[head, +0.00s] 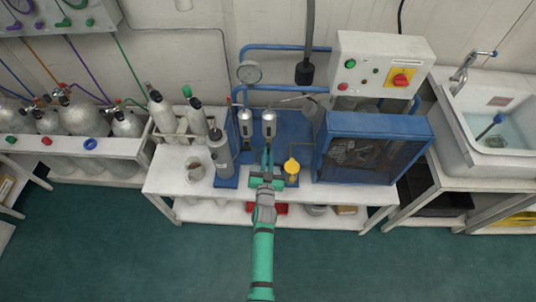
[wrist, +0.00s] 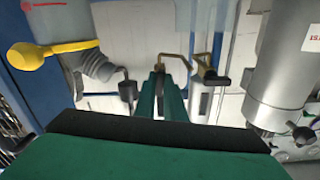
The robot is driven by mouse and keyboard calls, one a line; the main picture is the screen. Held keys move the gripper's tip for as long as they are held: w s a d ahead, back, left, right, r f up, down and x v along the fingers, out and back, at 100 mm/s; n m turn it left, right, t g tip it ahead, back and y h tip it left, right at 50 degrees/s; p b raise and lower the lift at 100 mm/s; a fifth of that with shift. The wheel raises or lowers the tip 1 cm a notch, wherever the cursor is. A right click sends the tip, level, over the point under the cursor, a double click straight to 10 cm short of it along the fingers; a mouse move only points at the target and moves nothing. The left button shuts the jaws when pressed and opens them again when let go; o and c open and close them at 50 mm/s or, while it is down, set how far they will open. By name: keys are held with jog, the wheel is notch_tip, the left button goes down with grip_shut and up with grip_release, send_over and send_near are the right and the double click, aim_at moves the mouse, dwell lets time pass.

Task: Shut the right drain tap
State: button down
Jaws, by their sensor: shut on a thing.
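In the head view my green gripper (head: 266,162) reaches over the bench to just below two upright silver filter cylinders, the left one (head: 246,122) and the right one (head: 269,123). The wrist view shows two small brass drain taps side by side, with left and right swapped against the head view. My gripper's fingers (wrist: 166,90) are shut at the right drain tap (wrist: 174,57), and hide most of its handle. The other, left drain tap (wrist: 204,62) has a black lever (wrist: 214,79) lying nearly level, beside the fingers and clear of them. Neither tap can be made out in the head view.
A blue caged compressor unit (head: 370,148) fills the bench's right. A mug (head: 194,168) stands at the left front. The floor ahead is clear.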

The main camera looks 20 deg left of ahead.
jog(key=shift+a+r+m, duration=0.1)
jog(key=shift+m, duration=7.8)
jog(key=c, duration=1.8)
grip_release()
jog(key=shift+c, duration=0.2)
jog(key=shift+s, duration=0.15)
jog(key=v, duration=1)
jog(key=shift+s, duration=0.3)
